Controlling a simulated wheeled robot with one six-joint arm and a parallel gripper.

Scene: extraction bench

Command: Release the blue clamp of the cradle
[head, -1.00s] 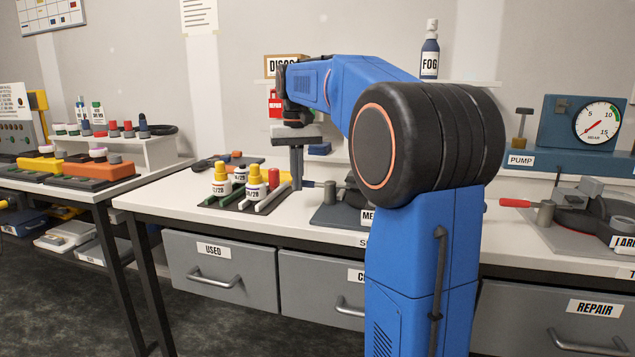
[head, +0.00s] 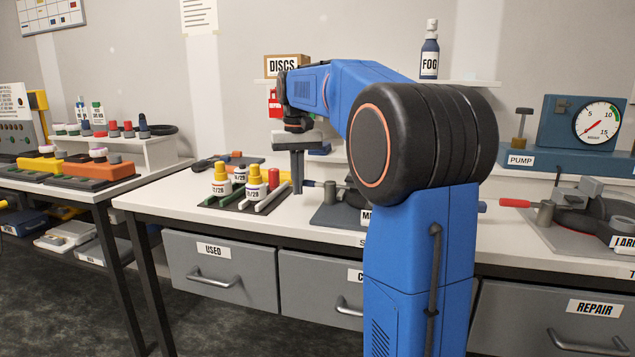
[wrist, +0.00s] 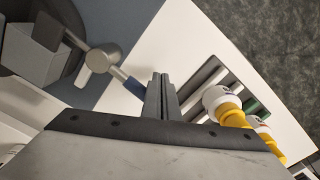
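The clamp of the medium cradle has a grey post (head: 330,193) and a short handle with a blue grip (head: 311,183), pointing left. In the wrist view the blue grip (wrist: 133,87) runs from the round post head (wrist: 103,57) towards my fingers, and its end is partly hidden by the near finger. My gripper (head: 297,190) points straight down just left of the handle's end. In the wrist view its two fingers (wrist: 161,78) are together with nothing seen between them. Whether a finger touches the grip I cannot tell. My arm hides much of the cradle (head: 335,215).
Yellow-capped bottles (head: 221,180) and a red cylinder stand on a dark rack (head: 215,205) close left of my gripper. A red-handled clamp (head: 515,203) belongs to the large cradle at the right. The bench front left of the cradle (head: 290,228) is clear.

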